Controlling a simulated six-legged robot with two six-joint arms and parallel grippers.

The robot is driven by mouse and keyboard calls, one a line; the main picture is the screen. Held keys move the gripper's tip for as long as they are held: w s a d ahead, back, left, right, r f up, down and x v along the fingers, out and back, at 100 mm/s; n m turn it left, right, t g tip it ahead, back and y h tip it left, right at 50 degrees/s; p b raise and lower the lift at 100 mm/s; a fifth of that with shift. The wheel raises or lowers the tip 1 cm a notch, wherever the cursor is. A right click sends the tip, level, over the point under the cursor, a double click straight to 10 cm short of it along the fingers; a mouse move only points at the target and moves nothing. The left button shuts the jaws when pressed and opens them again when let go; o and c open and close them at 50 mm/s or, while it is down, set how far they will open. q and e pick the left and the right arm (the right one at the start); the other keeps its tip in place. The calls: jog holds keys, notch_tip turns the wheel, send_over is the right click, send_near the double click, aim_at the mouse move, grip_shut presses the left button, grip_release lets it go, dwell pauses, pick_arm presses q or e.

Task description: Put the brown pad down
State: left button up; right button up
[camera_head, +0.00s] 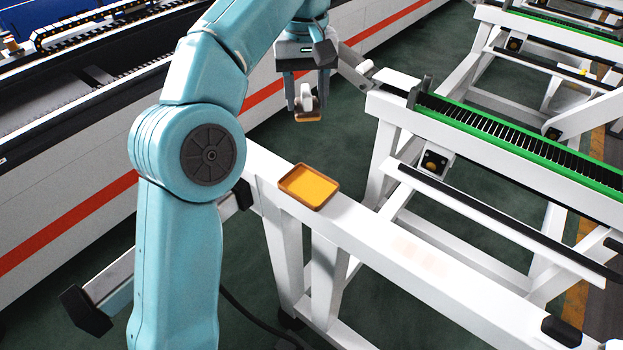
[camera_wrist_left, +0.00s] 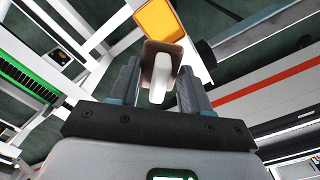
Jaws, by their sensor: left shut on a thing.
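My left gripper (camera_head: 304,104) is shut on the brown pad (camera_head: 308,118), which has a white handle on top. The pad hangs below the fingers in the air, beyond the white beam (camera_head: 375,240). In the left wrist view the white handle (camera_wrist_left: 166,72) is between the two fingers and the brown pad (camera_wrist_left: 148,60) shows behind it, partly hidden. A shallow orange tray (camera_head: 309,187) with a brown rim lies on the beam, apart from the pad. It also shows in the left wrist view (camera_wrist_left: 156,17). My right gripper is not in view.
A white rack with a green-edged roller track (camera_head: 500,137) stands at the right. A long white machine side with a red stripe (camera_head: 65,222) runs along the left. The beam top is bare to the right of the tray. Dark green floor lies below.

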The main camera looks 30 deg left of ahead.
aim_at(303, 114)
pick_arm(q)
jog(key=f, duration=0.1)
jog(key=f+b, duration=0.2)
jog(key=f, duration=0.1)
jog(key=shift+s+a+f, duration=0.1)
jog(key=shift+s+a, duration=0.1)
jog(key=shift+s, duration=0.05)
notch_tip(303, 114, down, 11)
jog(key=shift+r+b, duration=0.2)
jog(key=shift+b, duration=0.9)
jog(key=f, duration=0.2)
jog(key=w+f, duration=0.1)
jog(key=shift+d+f, duration=0.15)
jog(key=shift+d, duration=0.15)
jog(key=shift+s+a+f, duration=0.1)
jog(key=shift+s+f, duration=0.05)
jog(key=shift+f, duration=0.3)
jog(key=shift+s+a+f, duration=0.1)
jog(key=shift+s+f, duration=0.05)
jog(key=shift+f, duration=0.3)
jog(key=shift+s, duration=0.1)
jog(key=shift+w+d+f, duration=0.15)
jog(key=shift+w, duration=0.2)
jog(key=o, duration=0.9)
jog(key=shift+s, duration=0.25)
jog(key=shift+w+r, duration=0.15)
jog(key=shift+r, duration=0.05)
jog(key=shift+r+p, duration=0.6)
jog(key=shift+r, duration=5.3)
